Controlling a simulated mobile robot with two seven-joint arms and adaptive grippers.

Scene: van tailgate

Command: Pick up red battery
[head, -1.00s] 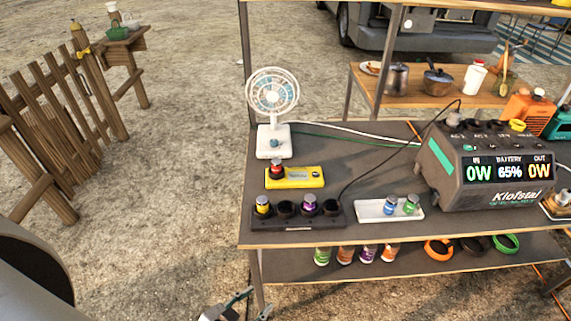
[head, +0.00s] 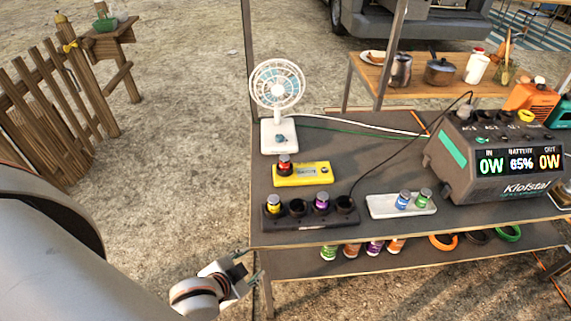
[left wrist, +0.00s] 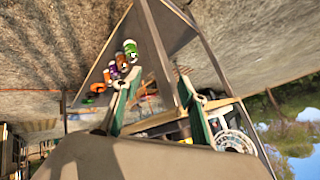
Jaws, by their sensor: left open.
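The red battery (head: 285,164) stands upright in the yellow tester (head: 312,174), at its left end, on the grey tabletop. My left gripper (head: 250,272) is in front of the table's front left corner, below the tabletop and apart from the battery. Its two green-edged fingers (left wrist: 160,105) are open and empty in the left wrist view, which looks at the table's edge and lower shelf. I cannot make out the red battery in the left wrist view. My right gripper is not in view.
A black holder (head: 270,222) with yellow and purple batteries stands in front of the tester. A white tray (head: 376,210) holds blue and green batteries. A white fan (head: 280,138) stands behind, a power station (head: 490,170) at right. Several batteries and rings lie on the lower shelf.

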